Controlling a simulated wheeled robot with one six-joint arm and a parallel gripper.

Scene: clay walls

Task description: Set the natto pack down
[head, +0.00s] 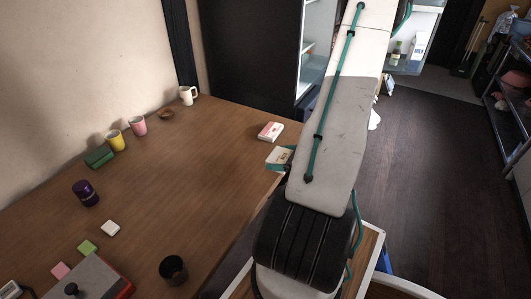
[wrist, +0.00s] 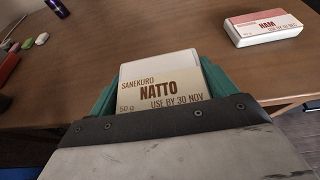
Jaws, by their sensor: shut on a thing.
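The natto pack (wrist: 162,92) is a white pack with a cream label reading "SANEKURO NATTO, USE BY 30 NOV". My gripper (wrist: 160,88) has teal fingers on both sides of the pack and is shut on it. In the head view the pack (head: 278,156) shows at the right edge of the wooden table (head: 190,190), partly hidden by my arm. I cannot tell whether the pack touches the table top.
The table's middle is clear.

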